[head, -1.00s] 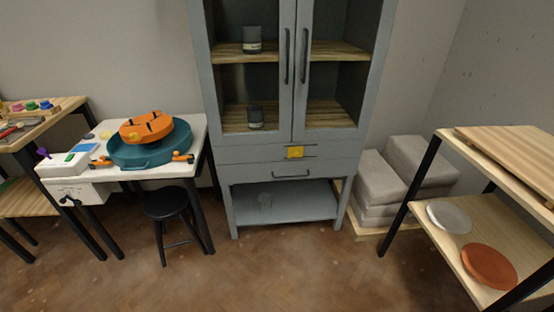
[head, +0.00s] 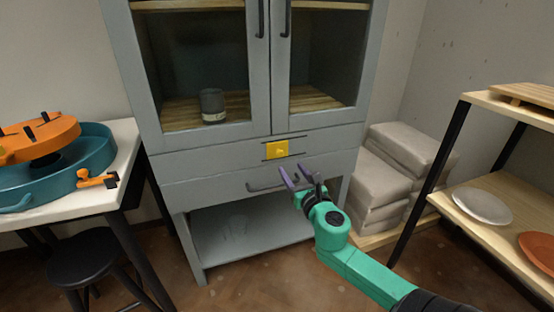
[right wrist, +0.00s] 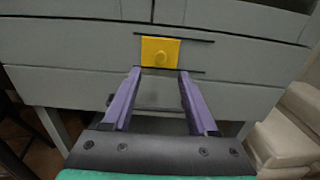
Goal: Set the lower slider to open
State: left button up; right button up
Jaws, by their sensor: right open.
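A yellow slider plate (head: 277,150) sits between two dark rails on the grey cabinet (head: 200,172), on the band below the glass doors. In the right wrist view the slider (right wrist: 160,52) has a round raised knob and sits just beyond the fingertips. My right gripper (head: 298,175) is open with purple fingers, in front of the cabinet and lower than the slider in the head view. In the right wrist view my right gripper (right wrist: 159,76) has nothing between its fingers. No open or closed marking is readable. My left gripper is out of view.
A drawer handle (head: 268,187) is below the slider, partly near my gripper. A table with a teal basin (head: 85,160) and a black stool (head: 88,258) stand at left. Wrapped grey blocks (head: 410,150) and a shelf with plates (head: 482,205) stand at right.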

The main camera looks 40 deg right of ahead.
aim_at(281, 154)
jog(key=b+x, duration=0.1)
jog(key=x, duration=0.7)
jog(key=shift+w+d+f, duration=0.1)
jog(key=shift+w+d, duration=0.05)
jog(key=shift+w, duration=0.2)
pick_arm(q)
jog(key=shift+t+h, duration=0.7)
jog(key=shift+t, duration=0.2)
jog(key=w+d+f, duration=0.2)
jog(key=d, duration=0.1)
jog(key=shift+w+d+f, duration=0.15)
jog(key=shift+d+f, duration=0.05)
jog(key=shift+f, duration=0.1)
pick_arm(e)
grip_shut()
